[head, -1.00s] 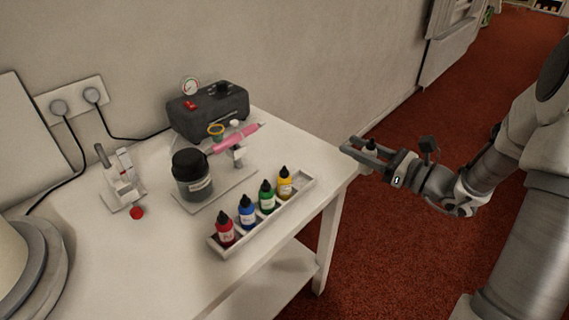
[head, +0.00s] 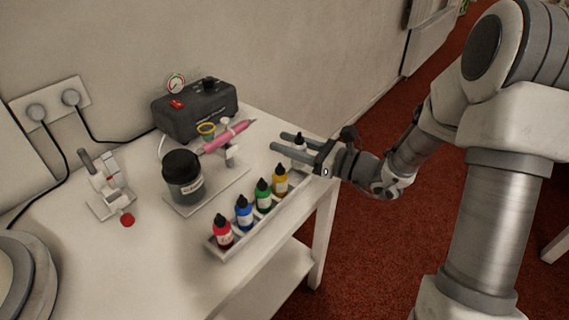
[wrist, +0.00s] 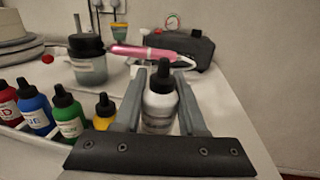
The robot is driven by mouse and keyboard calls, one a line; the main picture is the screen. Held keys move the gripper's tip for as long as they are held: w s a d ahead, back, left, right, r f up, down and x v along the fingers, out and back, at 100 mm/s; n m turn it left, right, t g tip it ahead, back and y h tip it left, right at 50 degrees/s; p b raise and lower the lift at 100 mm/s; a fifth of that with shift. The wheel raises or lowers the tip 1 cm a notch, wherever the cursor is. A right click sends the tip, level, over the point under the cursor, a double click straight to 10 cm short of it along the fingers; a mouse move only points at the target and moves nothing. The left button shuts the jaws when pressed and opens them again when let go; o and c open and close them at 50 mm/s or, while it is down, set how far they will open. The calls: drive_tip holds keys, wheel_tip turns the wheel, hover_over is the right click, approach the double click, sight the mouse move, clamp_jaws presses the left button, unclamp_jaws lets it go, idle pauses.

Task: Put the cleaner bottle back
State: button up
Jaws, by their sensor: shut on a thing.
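The cleaner bottle, white with a black dropper cap, shows in the wrist view (wrist: 160,103) and in the head view (head: 299,150). My gripper (head: 288,142) is shut on it, with one finger on each side in the wrist view (wrist: 160,98). Red (head: 223,231), blue (head: 244,212) and green (head: 263,195) bottles stand in the tray in a row.
A dark jar (head: 183,178) and a pink airbrush (head: 228,136) on a stand are behind the tray. A black compressor (head: 195,110) stands by the wall. A small white device (head: 106,190) stands at left. The front left tabletop is clear.

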drive_tip(key=shift+a+f, duration=0.35)
drive_tip(key=shift+f, duration=0.15)
drive_tip(key=shift+f+b, duration=0.85)
drive_tip(key=shift+f, duration=0.8)
drive_tip(key=shift+f, duration=0.15)
drive_tip(key=o, duration=0.6)
